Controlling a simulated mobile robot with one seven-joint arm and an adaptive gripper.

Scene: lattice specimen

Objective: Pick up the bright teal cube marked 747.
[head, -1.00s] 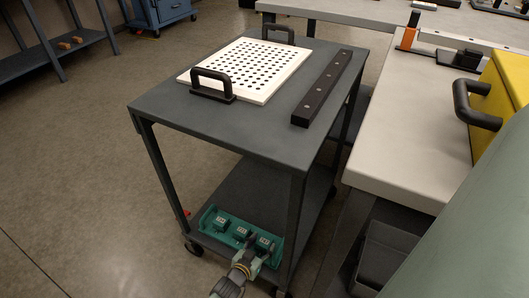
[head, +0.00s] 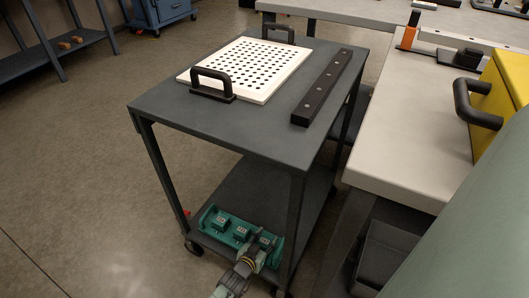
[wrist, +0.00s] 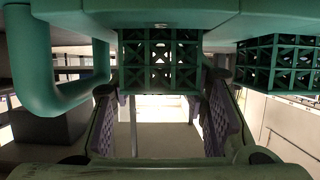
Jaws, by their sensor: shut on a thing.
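A teal tray (head: 211,212) sits on the cart's lower shelf with several teal cubes in a row. Two of them, the left cube (head: 221,222) and the middle cube (head: 241,232), show pale labels too small to read. My gripper (head: 258,247) is at the tray's right end and largely covers the cube there. In the wrist view, a teal lattice cube (wrist: 160,62) is between the purple-padded fingers of my gripper (wrist: 160,88), which is shut on it. Its marking is not readable. A second lattice cube (wrist: 277,62) stands to the right, apart from the fingers.
A thick teal handle (wrist: 38,80) is close on the left in the wrist view. The cart's top (head: 185,110) overhangs the shelf, and a cart leg (head: 294,225) stands just right of the tray. A white perforated plate (head: 250,65) and a black bar (head: 322,88) lie on top.

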